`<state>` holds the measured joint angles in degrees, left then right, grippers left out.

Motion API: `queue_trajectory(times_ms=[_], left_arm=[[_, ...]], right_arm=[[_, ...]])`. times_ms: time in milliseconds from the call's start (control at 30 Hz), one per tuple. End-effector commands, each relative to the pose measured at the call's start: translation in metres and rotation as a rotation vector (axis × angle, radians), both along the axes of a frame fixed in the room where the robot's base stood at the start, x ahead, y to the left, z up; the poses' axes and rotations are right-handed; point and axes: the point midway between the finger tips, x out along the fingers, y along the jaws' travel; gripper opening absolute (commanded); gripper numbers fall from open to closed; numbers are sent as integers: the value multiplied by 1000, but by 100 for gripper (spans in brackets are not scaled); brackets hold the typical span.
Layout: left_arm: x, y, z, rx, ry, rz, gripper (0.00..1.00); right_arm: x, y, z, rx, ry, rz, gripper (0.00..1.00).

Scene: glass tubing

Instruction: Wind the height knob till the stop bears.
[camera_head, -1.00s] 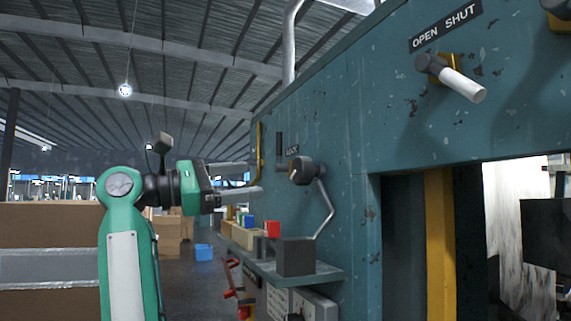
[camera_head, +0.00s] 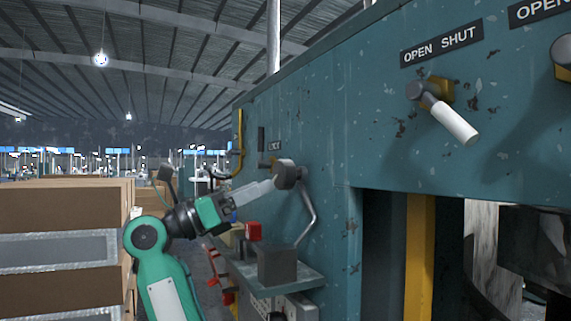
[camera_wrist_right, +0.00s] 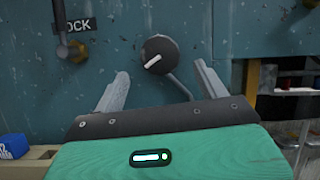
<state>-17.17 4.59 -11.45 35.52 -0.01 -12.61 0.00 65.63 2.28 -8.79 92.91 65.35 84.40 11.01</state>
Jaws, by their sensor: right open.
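A round dark knob (camera_head: 288,174) with a pale pointer mark sits on the teal machine wall, and it also shows in the right wrist view (camera_wrist_right: 160,56). I cannot read a name for it. A bent metal rod (camera_head: 309,212) runs down from near it. My right gripper (camera_head: 268,188) points up at the knob. In the right wrist view its open fingers (camera_wrist_right: 163,80) stand on either side and the knob shows between their tips, a little beyond. No contact can be made out. No stop can be picked out. My left gripper is out of view.
A "LOCK" plate (camera_wrist_right: 74,25) and a small lever (camera_wrist_right: 62,28) are left of the knob. A shelf below carries a dark grey box (camera_head: 277,265) and a red block (camera_head: 253,230). A white-handled OPEN/SHUT lever (camera_head: 450,120) is at upper right. Cardboard boxes (camera_head: 70,206) stand at left.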

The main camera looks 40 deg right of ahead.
Motion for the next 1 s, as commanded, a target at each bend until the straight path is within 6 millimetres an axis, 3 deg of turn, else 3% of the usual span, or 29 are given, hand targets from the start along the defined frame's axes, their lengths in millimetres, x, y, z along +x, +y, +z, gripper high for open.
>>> queue_trajectory(times_ms=[100,333,767,867,1000], left_arm=[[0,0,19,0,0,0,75],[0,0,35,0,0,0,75],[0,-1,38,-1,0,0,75],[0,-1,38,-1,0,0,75],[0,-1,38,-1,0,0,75]], right_arm=[[-9,-23,16,-1,-1,-3,74],[-20,-54,27,0,0,-2,74],[-24,-64,28,1,0,1,74],[-24,-64,28,1,0,1,60],[-24,-64,28,1,0,1,33]])
